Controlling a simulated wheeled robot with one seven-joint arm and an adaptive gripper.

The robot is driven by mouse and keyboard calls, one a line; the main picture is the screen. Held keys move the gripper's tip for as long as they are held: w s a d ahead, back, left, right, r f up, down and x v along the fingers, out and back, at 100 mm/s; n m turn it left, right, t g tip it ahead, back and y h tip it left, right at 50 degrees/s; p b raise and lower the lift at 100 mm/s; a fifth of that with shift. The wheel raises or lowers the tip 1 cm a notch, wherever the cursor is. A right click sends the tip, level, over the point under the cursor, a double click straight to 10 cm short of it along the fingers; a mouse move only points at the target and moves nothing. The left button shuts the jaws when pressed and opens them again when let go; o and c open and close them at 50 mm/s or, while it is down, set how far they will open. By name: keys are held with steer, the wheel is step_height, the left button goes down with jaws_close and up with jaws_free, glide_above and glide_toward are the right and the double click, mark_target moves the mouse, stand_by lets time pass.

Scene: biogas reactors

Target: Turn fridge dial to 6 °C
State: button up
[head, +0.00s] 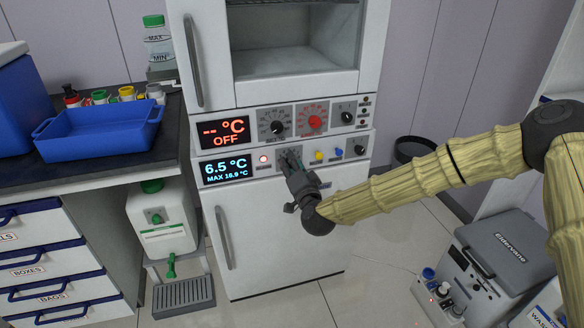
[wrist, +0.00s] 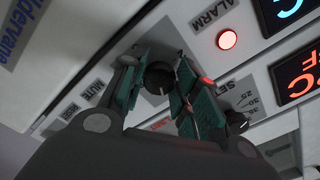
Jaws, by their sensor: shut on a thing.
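The fridge's lower control panel (head: 357,148) has a blue display (head: 226,168) reading 6.5 °C, with MAX 16.9 °C below it. My gripper (head: 291,164) is at this panel, right of the red alarm light (head: 264,159). In the wrist view my gripper (wrist: 156,92) has its teal-padded fingers on either side of the black fridge dial (wrist: 157,76), shut on it. A pale pointer mark shows on the dial. The fingers hide most of its scale, and in the head view they largely cover the dial.
The upper panel's red display (head: 224,131) reads OFF, beside a black knob (head: 277,128) and a red knob (head: 315,122). A blue tray (head: 97,134) stands on the left counter.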

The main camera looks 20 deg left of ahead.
steer(key=shift+m, duration=0.5)
steer(key=o, duration=1)
steer(key=v, duration=1.2)
